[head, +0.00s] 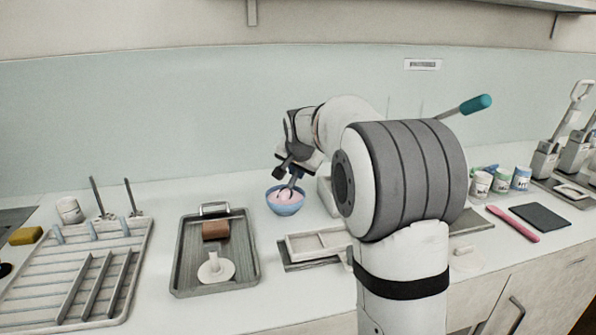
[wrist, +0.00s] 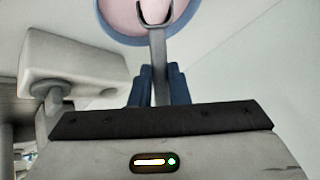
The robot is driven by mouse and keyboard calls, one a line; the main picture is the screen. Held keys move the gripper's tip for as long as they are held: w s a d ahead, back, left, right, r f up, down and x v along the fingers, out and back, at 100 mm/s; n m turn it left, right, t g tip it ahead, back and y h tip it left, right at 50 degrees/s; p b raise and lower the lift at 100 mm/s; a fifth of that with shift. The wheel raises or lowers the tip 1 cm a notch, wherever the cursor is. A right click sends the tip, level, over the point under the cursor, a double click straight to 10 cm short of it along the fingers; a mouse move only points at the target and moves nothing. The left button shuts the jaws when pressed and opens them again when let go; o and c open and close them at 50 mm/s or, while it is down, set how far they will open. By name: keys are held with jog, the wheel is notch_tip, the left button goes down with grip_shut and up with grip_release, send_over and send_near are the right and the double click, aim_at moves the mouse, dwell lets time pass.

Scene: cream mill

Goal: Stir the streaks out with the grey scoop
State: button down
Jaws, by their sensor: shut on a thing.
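A blue bowl (head: 285,207) stands on the white counter and holds a pale pink cream (head: 287,196). The bowl also shows at the top of the wrist view (wrist: 103,24), cut off by the frame edge, with the pink cream (wrist: 128,14) inside. My gripper (wrist: 157,88) is shut on the handle of the grey scoop (wrist: 157,58). The scoop's head reaches into the bowl over or in the cream; how deep it sits I cannot tell. No clear streaks can be made out in the cream.
A grey tray (head: 183,275) with a brown block and a white stamp-like piece stands left of the bowl. A drying rack (head: 75,285) is farther left. A pale tray (head: 305,243) lies in front of the bowl. Jars (head: 521,178) and a pink spatula (head: 513,224) are at the right.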

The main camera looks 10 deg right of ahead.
jog(key=shift+s, duration=0.35)
jog(key=shift+r, duration=0.1)
notch_tip(320, 180, up, 6)
jog(key=p, duration=0.4)
jog(key=shift+r+p, duration=0.2)
jog(key=shift+p, duration=0.15)
dwell(0.5)
